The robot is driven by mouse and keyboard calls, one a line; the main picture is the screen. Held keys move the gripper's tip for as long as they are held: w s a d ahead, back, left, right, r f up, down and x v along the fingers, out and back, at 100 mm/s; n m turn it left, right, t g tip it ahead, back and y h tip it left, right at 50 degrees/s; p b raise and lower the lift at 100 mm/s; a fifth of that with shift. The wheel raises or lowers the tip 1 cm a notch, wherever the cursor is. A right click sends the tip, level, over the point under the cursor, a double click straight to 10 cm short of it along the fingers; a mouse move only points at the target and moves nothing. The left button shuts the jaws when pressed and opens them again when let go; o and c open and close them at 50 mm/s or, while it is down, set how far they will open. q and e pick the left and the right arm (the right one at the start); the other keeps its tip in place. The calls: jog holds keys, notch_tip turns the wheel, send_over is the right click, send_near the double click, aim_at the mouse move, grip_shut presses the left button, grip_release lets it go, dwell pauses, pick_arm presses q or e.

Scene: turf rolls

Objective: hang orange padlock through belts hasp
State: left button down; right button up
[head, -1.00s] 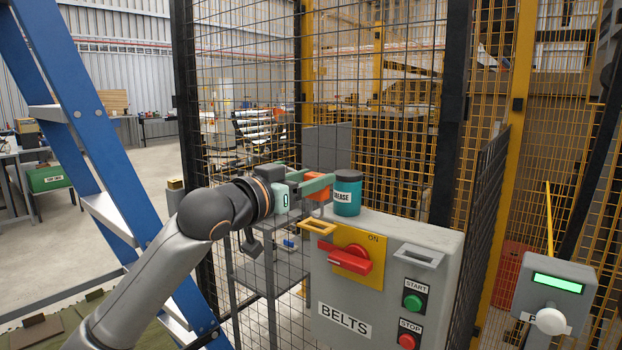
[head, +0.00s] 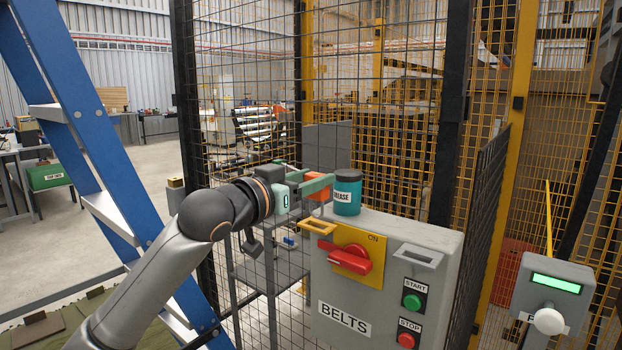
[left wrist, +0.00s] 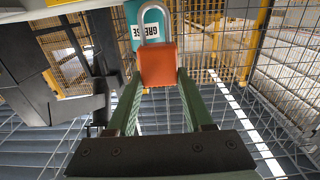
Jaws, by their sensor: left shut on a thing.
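The orange padlock (head: 318,187) is held in my left gripper (head: 318,184), beside the top left of the grey BELTS box. In the left wrist view the padlock (left wrist: 158,64) sits between the two green fingers, its closed-looking grey shackle pointing away from the gripper. The BELTS box (head: 385,290) carries a red rotary handle (head: 345,256) on a yellow plate. A yellow hasp-like loop (head: 318,227) sticks out at its upper left, just below the padlock and apart from it. My right gripper is not in view.
A teal grease tin (head: 347,193) stands on top of the box, close behind the padlock; it also shows in the left wrist view (left wrist: 132,25). A mesh fence (head: 390,120) rises behind. A blue ladder (head: 85,140) stands at left, and a post with a green display (head: 556,284) at right.

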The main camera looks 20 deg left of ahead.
pick_arm(q)
jog(key=shift+p, duration=0.4)
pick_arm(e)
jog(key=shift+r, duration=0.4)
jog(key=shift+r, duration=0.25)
pick_arm(q)
jog(key=shift+f+b, duration=1.2)
jog(key=shift+f, duration=1.4)
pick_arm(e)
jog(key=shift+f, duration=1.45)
pick_arm(q)
jog(key=shift+c, duration=1)
grip_release()
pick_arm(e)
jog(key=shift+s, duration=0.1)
pick_arm(q)
jog(key=shift+s+a, duration=0.15)
jog(key=shift+s, duration=0.15)
jog(key=b, duration=0.2)
send_near(315, 205)
jog(key=v, duration=0.4)
jog(key=shift+w+r, duration=0.1)
jog(key=shift+r, duration=0.05)
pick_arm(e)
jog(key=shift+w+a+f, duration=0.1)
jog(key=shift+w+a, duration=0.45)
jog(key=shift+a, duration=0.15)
